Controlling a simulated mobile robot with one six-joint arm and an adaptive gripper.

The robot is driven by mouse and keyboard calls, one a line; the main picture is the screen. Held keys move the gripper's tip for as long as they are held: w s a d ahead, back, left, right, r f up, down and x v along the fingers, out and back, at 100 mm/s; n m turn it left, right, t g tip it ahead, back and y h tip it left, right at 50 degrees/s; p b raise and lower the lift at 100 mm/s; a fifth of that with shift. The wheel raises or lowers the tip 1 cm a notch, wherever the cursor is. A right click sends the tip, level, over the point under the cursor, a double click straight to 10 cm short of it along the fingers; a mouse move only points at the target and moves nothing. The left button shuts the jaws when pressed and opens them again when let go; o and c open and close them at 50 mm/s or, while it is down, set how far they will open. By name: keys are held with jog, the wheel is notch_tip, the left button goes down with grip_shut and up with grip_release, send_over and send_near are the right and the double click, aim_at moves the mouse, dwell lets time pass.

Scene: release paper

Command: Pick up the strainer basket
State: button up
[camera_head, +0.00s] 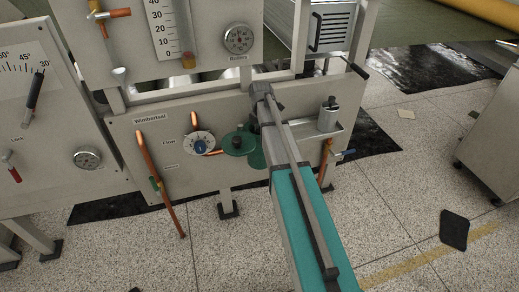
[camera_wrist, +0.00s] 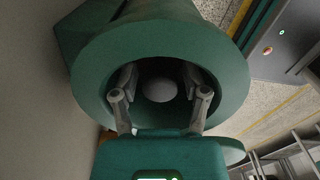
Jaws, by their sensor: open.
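In the wrist view, my gripper (camera_wrist: 163,80) is open, with its two fingers reaching into the mouth of a wide green ring-shaped housing (camera_wrist: 90,70). A rounded grey knob (camera_wrist: 159,90) sits in the dark opening, between the fingers and apart from both. It may be part of the strainer basket, but I cannot tell. In the head view, a green round fitting (camera_head: 238,142) is on the lower panel, partly behind my arm. My gripper cannot be made out clearly there.
A small shelf right of my arm holds a grey canister (camera_head: 328,115). A grey cabinet (camera_head: 492,135) stands at far right. The speckled floor between is mostly clear.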

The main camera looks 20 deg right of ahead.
jog(key=shift+c, duration=0.3)
grip_shut()
jog(key=shift+r, duration=0.15)
notch_tip(320, 180, up, 28)
jog(key=p, duration=2.8)
